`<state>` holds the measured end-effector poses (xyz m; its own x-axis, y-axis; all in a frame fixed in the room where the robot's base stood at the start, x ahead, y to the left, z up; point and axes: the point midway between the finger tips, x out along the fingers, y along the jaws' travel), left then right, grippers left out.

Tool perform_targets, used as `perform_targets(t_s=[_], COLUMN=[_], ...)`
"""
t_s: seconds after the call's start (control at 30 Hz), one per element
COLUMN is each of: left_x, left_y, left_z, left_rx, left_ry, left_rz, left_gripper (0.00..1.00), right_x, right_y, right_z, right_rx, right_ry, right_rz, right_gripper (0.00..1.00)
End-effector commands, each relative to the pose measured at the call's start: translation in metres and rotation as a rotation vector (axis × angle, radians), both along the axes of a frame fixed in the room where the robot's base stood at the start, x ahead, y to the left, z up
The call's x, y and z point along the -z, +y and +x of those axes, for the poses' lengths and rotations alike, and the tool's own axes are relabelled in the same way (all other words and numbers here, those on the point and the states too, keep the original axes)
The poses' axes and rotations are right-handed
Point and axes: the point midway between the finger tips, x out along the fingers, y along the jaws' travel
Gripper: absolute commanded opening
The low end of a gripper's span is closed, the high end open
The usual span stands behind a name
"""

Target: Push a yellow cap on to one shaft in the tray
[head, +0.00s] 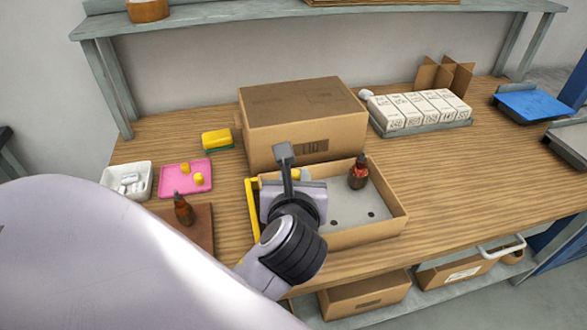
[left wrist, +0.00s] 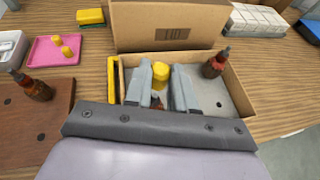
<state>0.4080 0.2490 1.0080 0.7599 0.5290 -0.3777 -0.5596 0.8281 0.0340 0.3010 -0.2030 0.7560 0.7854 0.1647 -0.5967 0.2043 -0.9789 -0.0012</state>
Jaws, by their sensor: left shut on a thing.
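A cardboard tray (head: 375,233) with a grey, holed floor stands on the bench. My left gripper (head: 287,165) is above its left part, shut on a yellow cap (left wrist: 160,76). The cap shows between the fingers in the left wrist view. A reddish-brown part (left wrist: 157,103) shows just below it, mostly hidden; I cannot tell whether the cap touches it. A copper-brown armature with a dark upright shaft (head: 358,173) stands at the tray's back right. Two more yellow caps (head: 198,179) (head: 185,168) are on a pink mat (head: 172,184). My right gripper is not in view.
A closed cardboard box (head: 300,115) stands right behind the tray. Another armature (head: 183,210) stands on a brown board (head: 203,222) to the left. A yellow bar (head: 251,207) lines the tray's left side. Small white boxes (head: 420,108) stand at the back right.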

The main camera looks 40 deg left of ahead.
Motion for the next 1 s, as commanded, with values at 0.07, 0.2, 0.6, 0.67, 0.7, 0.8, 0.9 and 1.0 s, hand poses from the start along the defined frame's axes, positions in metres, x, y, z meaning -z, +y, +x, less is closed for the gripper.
perform_targets(t_s=[0.07,0.2,0.6,0.67,0.7,0.8,0.9,1.0], left_x=[0.009,0.021,0.029,0.031,0.033,0.036,0.039,0.042], left_y=[0.000,0.001,0.001,0.001,0.001,0.001,0.001,0.001], left_z=[0.000,0.000,0.000,0.000,0.000,0.000,0.000,0.000], left_rx=[-0.001,-0.001,-0.001,-0.002,-0.002,-0.002,-0.002,-0.002], left_ry=[0.005,0.005,0.001,0.002,0.002,0.002,0.002,0.001], left_rz=[0.002,0.002,0.001,0.003,0.003,0.003,0.003,0.002], left_gripper=[0.00,0.00,0.00,0.00,0.00,0.00,0.00,0.00], right_x=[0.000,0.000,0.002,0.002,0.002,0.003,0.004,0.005], right_y=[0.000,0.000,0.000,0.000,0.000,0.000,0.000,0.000], right_z=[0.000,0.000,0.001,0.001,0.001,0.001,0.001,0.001], right_rx=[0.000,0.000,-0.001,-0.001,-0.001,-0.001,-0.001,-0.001], right_ry=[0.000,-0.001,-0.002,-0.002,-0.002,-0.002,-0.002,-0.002], right_rz=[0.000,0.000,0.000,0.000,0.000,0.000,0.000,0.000], right_gripper=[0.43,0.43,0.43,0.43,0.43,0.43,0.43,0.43])
